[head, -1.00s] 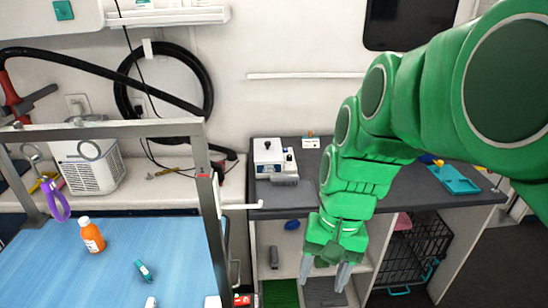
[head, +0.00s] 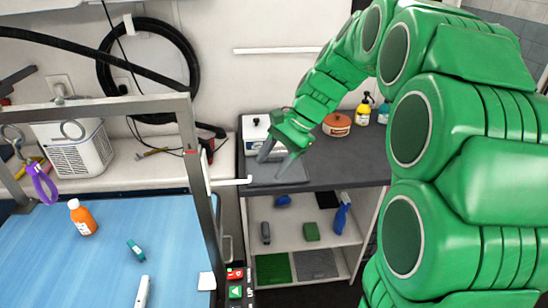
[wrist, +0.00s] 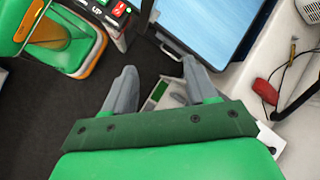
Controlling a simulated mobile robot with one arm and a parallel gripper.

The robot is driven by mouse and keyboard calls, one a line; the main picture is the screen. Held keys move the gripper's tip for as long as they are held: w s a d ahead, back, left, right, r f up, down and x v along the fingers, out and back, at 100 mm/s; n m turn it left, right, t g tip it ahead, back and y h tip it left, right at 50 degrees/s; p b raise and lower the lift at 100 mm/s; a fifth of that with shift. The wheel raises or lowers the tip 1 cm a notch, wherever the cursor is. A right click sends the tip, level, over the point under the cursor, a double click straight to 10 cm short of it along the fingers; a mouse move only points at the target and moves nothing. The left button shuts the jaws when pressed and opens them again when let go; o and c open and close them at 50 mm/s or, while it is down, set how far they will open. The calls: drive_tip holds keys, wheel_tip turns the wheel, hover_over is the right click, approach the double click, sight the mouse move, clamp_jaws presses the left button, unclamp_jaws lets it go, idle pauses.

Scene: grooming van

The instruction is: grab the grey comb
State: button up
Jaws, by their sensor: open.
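I cannot clearly make out a grey comb. A small dark grey object (head: 265,232) stands on the upper shelf under the counter in the head view; it is too small to tell what it is. My gripper (head: 276,162) is open and empty, fingers pointing down over the left part of the dark counter (head: 345,172), in front of the white device (head: 255,124). A flat grey piece (head: 292,176) lies below the fingers, partly hidden by them. In the wrist view the fingers (wrist: 158,66) are apart, with a grey and white item (wrist: 178,98) partly hidden near the right finger.
The blue grooming table (head: 60,260) with its metal frame (head: 188,130) stands left, holding an orange bottle (head: 83,218). The shelf holds a green block (head: 311,231).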

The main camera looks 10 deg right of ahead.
drive_tip(key=w+f+m+y, duration=0.2)
drive_tip(key=w+m, duration=0.1)
drive_tip(key=w, duration=0.7)
drive_tip(key=m+t+y, duration=0.3)
drive_tip(key=m, duration=0.3)
approach(275, 152)
drive_tip(key=s+a+r, duration=0.5)
drive_tip(key=r, duration=0.1)
drive_tip(key=w+d+f+m, duration=0.1)
drive_tip(key=f, duration=0.1)
drive_tip(key=w+d+f, duration=0.2)
drive_tip(key=w+d+f+m+t+y, duration=0.1)
drive_tip(key=d+f, duration=0.1)
drive_tip(key=f, duration=0.1)
drive_tip(key=shift+w+m, duration=0.3)
drive_tip(key=shift+w, duration=0.05)
drive_tip(key=shift+x, duration=3.85)
drive_tip(key=shift+s, duration=0.1)
clamp_jaws()
